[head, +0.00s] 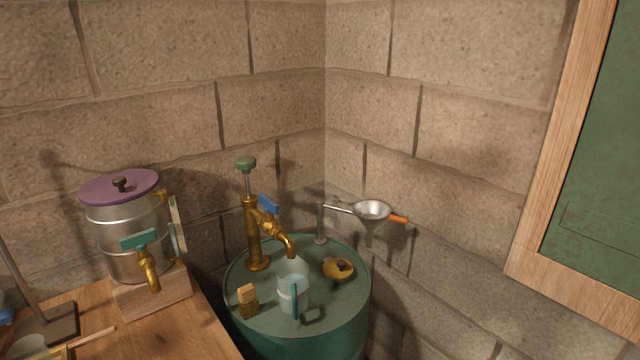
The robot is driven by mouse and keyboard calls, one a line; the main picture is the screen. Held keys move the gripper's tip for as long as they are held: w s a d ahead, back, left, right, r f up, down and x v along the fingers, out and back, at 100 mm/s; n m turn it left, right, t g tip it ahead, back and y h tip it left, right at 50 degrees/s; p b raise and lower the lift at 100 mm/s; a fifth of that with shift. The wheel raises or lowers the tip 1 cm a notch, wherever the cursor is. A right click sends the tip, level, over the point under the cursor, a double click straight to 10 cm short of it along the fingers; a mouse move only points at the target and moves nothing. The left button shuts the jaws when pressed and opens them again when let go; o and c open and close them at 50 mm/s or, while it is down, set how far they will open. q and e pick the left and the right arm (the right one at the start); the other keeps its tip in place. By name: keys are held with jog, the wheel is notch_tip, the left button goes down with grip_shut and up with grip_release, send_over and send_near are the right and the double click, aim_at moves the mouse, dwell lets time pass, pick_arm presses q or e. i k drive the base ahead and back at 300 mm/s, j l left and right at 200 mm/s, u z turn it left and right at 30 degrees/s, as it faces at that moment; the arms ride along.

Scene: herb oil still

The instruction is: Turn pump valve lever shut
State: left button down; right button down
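A brass pump (253,240) with a green knob (245,163) on its rod stands on the green drum (345,315). A blue lever (268,203) sits on top of the pump's spout valve. It seems to lie roughly along the spout (289,245), though its exact angle is hard to tell. A clear jug (291,285) with a teal handle stands under the spout mouth. I cannot make out any stream of water. Neither of my grippers is in view.
A green cabinet (605,170) hangs right.

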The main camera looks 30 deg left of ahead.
aim_at(269, 205)
jog(key=u, duration=1.3)
